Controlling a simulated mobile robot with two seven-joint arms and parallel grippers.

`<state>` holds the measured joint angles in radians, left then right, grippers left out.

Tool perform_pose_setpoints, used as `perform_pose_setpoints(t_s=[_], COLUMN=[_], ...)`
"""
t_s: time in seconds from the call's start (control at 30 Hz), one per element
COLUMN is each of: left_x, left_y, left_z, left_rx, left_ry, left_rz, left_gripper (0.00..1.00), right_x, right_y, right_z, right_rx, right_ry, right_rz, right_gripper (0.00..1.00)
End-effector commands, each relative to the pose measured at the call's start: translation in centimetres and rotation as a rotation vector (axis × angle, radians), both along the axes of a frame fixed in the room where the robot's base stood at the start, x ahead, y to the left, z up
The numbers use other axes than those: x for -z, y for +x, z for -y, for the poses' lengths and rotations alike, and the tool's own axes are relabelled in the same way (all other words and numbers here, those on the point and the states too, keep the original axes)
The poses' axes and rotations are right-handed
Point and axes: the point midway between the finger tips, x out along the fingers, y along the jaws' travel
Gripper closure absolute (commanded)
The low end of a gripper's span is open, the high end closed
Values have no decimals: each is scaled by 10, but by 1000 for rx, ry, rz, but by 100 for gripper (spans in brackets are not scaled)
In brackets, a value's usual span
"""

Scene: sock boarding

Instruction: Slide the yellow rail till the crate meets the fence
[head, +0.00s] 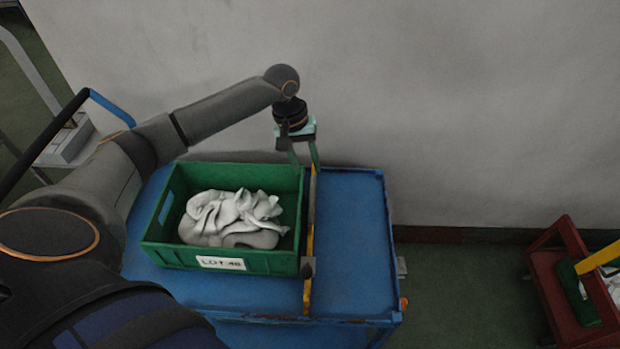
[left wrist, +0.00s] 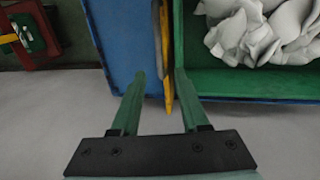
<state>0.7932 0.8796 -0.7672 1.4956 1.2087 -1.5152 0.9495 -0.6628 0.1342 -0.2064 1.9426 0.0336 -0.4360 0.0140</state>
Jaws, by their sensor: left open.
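A green crate (head: 272,263) labelled LOT 48 sits on the blue cart top (head: 350,230); it also fills the right of the left wrist view (left wrist: 240,84). A yellow rail (head: 308,240) runs front to back along the crate's right side, close to its wall. My left gripper (head: 304,160) is open at the rail's far end, pointing down. In the left wrist view its fingers (left wrist: 161,76) are on either side of the rail (left wrist: 166,60); no grip on it shows. I cannot pick out the fence for sure. My right gripper is not in view.
Crumpled white socks (head: 232,220) lie in the crate. The cart top right of the rail is bare up to its raised edge. A grey wall (head: 480,110) stands behind. A red stand (head: 545,272) with a green and yellow item is at the right.

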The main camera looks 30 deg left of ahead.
Motion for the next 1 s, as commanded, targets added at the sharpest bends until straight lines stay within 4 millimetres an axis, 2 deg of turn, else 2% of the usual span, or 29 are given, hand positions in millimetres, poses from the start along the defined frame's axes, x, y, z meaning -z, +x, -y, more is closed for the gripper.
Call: perform_pose_setpoints(t_s=[0.03,0.1,0.3,0.7,1.0], left_x=[13,25,47,53,52], left_y=[0,2,4,5,5], left_z=[2,4,8,9,9], left_rx=[1,1,1,2,1], left_ry=[0,1,0,2,1], left_rz=[-4,-3,-1,1,0], left_gripper=[55,55,55,56,90], right_x=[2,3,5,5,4], right_y=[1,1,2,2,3], right_z=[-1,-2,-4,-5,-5], right_rx=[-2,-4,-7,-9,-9], right_ry=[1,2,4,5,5], right_rz=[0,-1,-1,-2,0], right_gripper=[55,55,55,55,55])
